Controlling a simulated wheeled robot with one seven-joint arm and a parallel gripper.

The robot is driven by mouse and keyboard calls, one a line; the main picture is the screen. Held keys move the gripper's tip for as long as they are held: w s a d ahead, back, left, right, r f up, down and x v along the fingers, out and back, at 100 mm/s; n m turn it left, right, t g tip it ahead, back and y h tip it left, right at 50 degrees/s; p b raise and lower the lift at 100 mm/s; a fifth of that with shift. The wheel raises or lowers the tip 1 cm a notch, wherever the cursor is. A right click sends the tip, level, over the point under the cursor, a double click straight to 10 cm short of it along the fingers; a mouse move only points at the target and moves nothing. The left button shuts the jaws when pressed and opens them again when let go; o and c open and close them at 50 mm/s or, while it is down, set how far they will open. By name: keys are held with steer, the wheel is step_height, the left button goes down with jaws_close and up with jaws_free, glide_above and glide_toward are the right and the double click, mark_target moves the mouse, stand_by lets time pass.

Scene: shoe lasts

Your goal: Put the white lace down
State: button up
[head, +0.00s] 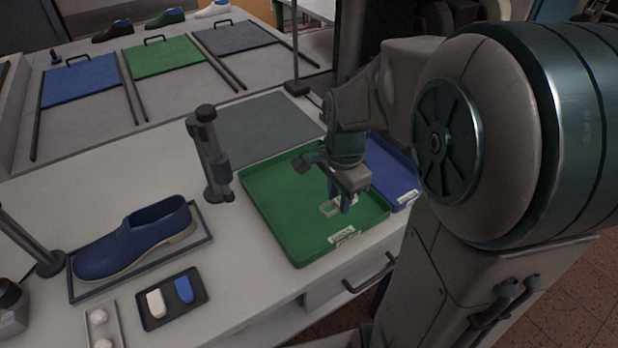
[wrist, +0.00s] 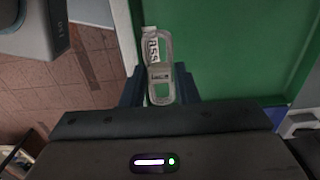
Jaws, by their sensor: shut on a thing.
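My gripper (head: 345,203) points down over the front right part of the green tray (head: 275,205). It is shut on the white lace, a small pale looped bundle (head: 328,209). In the wrist view the lace (wrist: 160,88) sits between the two dark fingers of my gripper (wrist: 159,86), its far end reaching past the fingertips over the tray's edge. Whether the lace touches the tray floor I cannot tell. The tray holds nothing else that I can see.
A blue tray (head: 391,170) stands right of the green one, partly behind my arm. A dark post (head: 209,155) rises left of the green tray. A blue shoe (head: 135,238) lies on a tray at left, with a small dark tray (head: 172,299) in front.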

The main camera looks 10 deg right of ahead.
glide_above(317, 205)
step_height(317, 205, down, 6)
steer(key=shift+r+p, duration=0.25)
steer(key=shift+p, duration=0.2)
steer(key=shift+f, duration=2.05)
steer(key=shift+f, duration=0.2)
steer(key=o, duration=1)
steer(key=shift+r, duration=0.1)
